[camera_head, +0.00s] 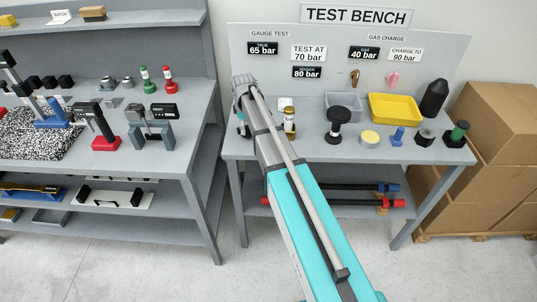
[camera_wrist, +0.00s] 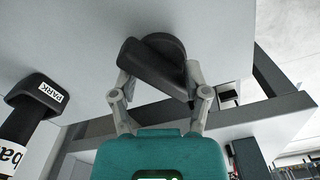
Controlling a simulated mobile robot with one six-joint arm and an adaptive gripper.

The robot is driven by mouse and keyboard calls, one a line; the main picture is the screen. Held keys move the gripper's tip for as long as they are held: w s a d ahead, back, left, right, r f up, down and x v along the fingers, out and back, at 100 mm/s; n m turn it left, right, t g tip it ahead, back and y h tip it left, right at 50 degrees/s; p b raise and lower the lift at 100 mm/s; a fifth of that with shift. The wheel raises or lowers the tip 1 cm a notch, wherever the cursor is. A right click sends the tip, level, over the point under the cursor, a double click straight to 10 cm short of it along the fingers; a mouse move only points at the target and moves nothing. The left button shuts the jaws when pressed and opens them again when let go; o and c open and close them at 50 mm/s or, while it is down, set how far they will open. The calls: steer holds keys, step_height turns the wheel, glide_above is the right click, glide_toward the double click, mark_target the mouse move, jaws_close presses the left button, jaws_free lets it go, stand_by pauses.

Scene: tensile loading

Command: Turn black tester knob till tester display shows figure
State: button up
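A black knob (camera_wrist: 152,62) with a round base and a bar-shaped grip stands on a light grey surface in the wrist view. My gripper (camera_wrist: 159,72) is at the knob, with one finger at each side of the grip. I cannot tell whether both fingers press on it. In the head view my gripper (camera_head: 243,88) is at the left end of the test bench (camera_head: 238,148). The arm and gripper hide the knob there. No tester display can be made out in either view.
A black-topped part labelled PARK (camera_wrist: 35,92) is at the left in the wrist view. On the bench are a brass-coloured cylinder (camera_head: 290,122), a black knobbed part (camera_head: 335,125), a yellow bin (camera_head: 394,108) and a grey bin (camera_head: 343,100). Another bench (camera_head: 200,140) stands at the left.

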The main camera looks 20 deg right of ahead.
steer(key=m, duration=1.3)
steer(key=shift+m, duration=0.4)
step_height(320, 180, up, 14)
steer(key=p, duration=1.4)
steer(key=s+f+n+b, duration=0.1)
steer(key=s+f+b, duration=0.1)
steer(key=s, duration=1)
steer(key=s+d+f+n+b, duration=0.1)
steer(key=s+n+b, duration=0.1)
steer(key=s, duration=1.1)
steer(key=shift+s+d+f+n, duration=0.15)
steer(key=shift+s+f+n, duration=0.15)
steer(key=shift+f, duration=0.1)
step_height(320, 180, up, 4)
steer(key=n+p, duration=0.4)
steer(key=n, duration=0.1)
glide_above(246, 126)
steer(key=shift+f, duration=0.2)
steer(key=shift+f, duration=0.1)
